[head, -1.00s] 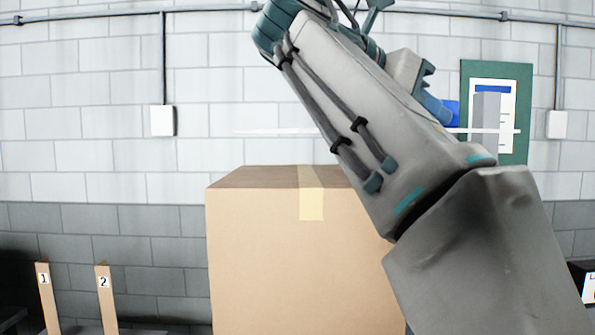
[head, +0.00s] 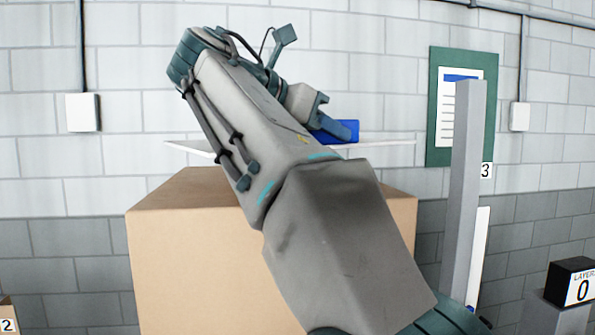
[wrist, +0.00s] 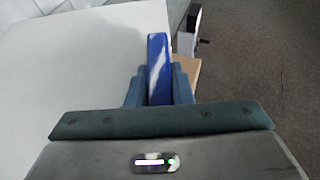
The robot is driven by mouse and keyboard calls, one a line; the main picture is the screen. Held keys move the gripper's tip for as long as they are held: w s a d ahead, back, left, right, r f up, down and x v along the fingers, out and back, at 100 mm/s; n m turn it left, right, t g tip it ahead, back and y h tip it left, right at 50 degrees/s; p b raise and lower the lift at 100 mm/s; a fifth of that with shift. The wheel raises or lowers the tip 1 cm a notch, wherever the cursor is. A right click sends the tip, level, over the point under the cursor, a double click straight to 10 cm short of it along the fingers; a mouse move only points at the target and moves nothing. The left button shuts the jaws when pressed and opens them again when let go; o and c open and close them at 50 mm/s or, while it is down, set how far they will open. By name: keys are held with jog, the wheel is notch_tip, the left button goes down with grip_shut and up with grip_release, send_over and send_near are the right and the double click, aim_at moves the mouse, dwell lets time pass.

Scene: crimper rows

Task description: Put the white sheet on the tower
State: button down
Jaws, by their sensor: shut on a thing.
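The white sheet (head: 385,143) is thin and roughly level in the head view, behind my arm and above a brown cardboard box (head: 200,240). A blue block-like grip (head: 345,130) stands up from the sheet. My gripper (head: 326,122) is shut on this blue grip. In the wrist view the blue grip (wrist: 158,65) sits between the jaws (wrist: 158,95) and the white sheet (wrist: 70,60) spreads to the left. A gap shows between sheet and box in the head view. My arm hides much of both. I cannot tell whether the box is the tower.
A grey post (head: 465,190) with a tag "3" stands right of the box. A black "LAYERS 0" display (head: 573,282) stands on a grey stand at far right. A tag "2" (head: 7,325) shows at lower left. A green board (head: 432,110) hangs on the block wall.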

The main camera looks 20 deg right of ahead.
aim_at(202, 147)
jog(key=w+f, duration=0.2)
jog(key=w, duration=0.1)
jog(key=w+a, duration=0.1)
jog(key=w, duration=0.1)
jog(key=shift+f+p, duration=0.4)
jog(key=shift+w+a+f, duration=0.1)
jog(key=shift+w+f, duration=0.25)
jog(key=shift+f, duration=2)
jog(key=c, duration=1.3)
grip_release()
jog(key=shift+f, duration=0.1)
jog(key=v, duration=1.2)
